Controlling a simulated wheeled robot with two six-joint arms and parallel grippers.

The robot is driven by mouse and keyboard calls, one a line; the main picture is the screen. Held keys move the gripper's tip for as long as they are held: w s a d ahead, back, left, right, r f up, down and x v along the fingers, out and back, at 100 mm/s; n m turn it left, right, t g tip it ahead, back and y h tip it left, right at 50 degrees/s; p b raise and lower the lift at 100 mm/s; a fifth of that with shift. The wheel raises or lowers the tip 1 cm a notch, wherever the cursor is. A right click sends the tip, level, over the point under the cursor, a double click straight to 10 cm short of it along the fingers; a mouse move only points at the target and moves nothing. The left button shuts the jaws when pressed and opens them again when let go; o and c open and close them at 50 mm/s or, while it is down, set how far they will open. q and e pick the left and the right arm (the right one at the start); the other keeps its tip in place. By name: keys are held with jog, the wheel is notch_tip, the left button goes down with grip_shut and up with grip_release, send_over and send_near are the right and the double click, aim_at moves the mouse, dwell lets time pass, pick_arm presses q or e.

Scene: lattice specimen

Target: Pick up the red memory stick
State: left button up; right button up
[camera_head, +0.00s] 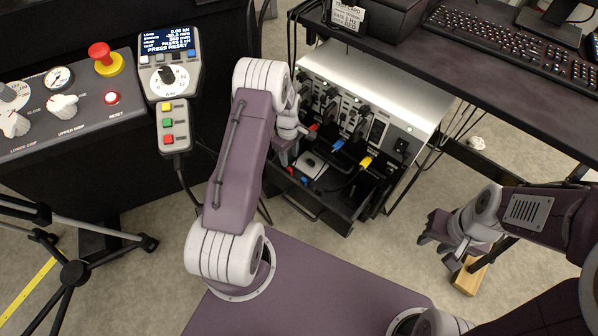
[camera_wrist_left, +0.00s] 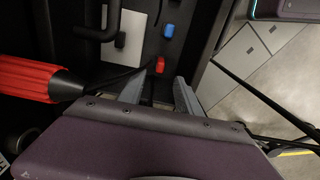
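The small red memory stick (camera_head: 290,171) lies in the dark open drawer below the silver unit, beside a blue stick (camera_head: 304,181). In the left wrist view the red stick (camera_wrist_left: 160,65) shows beyond the fingertips, between their lines, with the blue stick (camera_wrist_left: 168,30) further up. My left gripper (camera_head: 284,158) is over the drawer's left part; in its wrist view the left gripper (camera_wrist_left: 166,82) has its fingers apart with nothing between them. My right gripper (camera_head: 434,243) hangs at the right, empty, its fingers seemingly apart, far from the drawer.
A red ribbed handle (camera_wrist_left: 40,80) and a dark cable lie close left of my left fingers. A light flat piece (camera_wrist_left: 122,35) lies near the sticks.

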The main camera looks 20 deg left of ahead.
aim_at(289, 169)
pick_arm(q)
notch_tip(289, 169, down, 4)
jog(key=b, duration=0.2)
jog(key=shift+f+b, duration=0.1)
jog(key=shift+b, duration=0.3)
jog(key=f+b, duration=0.4)
jog(key=f, duration=0.1)
jog(key=shift+a+f, duration=0.1)
jog(key=shift+a, duration=0.1)
jog(key=shift+r, duration=0.2)
grip_shut()
